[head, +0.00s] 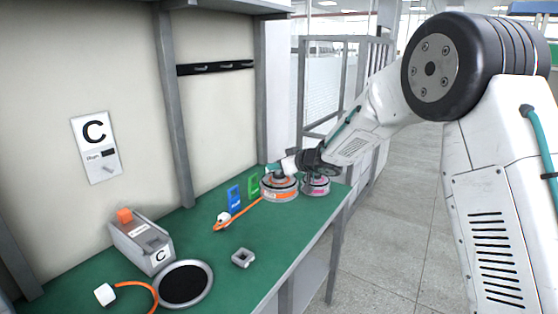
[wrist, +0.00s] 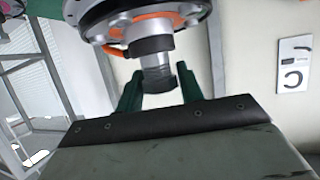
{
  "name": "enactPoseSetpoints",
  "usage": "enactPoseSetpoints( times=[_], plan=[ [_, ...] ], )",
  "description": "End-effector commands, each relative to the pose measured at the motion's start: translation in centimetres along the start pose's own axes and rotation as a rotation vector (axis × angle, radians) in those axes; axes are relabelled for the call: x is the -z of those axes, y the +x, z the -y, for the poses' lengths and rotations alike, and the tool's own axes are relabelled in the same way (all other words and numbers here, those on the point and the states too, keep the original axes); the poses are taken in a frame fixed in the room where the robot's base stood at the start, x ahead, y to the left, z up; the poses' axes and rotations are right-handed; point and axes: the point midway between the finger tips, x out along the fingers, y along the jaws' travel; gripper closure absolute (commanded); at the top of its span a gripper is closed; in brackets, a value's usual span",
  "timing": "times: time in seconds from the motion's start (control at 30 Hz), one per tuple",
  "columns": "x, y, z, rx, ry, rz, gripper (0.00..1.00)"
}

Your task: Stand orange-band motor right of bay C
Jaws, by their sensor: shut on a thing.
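The orange-band motor (head: 280,193) is a round silver drum with an orange band, at the far part of the green bench. An orange cable runs from it to a white plug (head: 223,219). My gripper (head: 272,169) is at its top. In the wrist view, the green fingers of my gripper (wrist: 157,88) are shut around the motor's grey shaft, and the orange-band motor (wrist: 140,22) fills the top. I cannot tell whether its base touches the bench. The bay C sign (head: 96,147) is on the wall at left; it also shows in the wrist view (wrist: 294,64).
A pink-band motor (head: 317,187) stands close right of the orange one. Blue (head: 235,198) and green (head: 253,184) tags stand just left. A grey C box (head: 142,242), a round black-centred plate (head: 211,280) and a small grey block (head: 243,258) occupy the near bench.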

Motion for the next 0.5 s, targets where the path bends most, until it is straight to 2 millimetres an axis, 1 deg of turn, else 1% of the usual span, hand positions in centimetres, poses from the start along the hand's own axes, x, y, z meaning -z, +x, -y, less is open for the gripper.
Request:
enactPoseSetpoints(
  times=[0.5],
  plan=[
    [-5.6,2.4,0.0,0.000,0.000,-0.004,1.00]
  ],
)
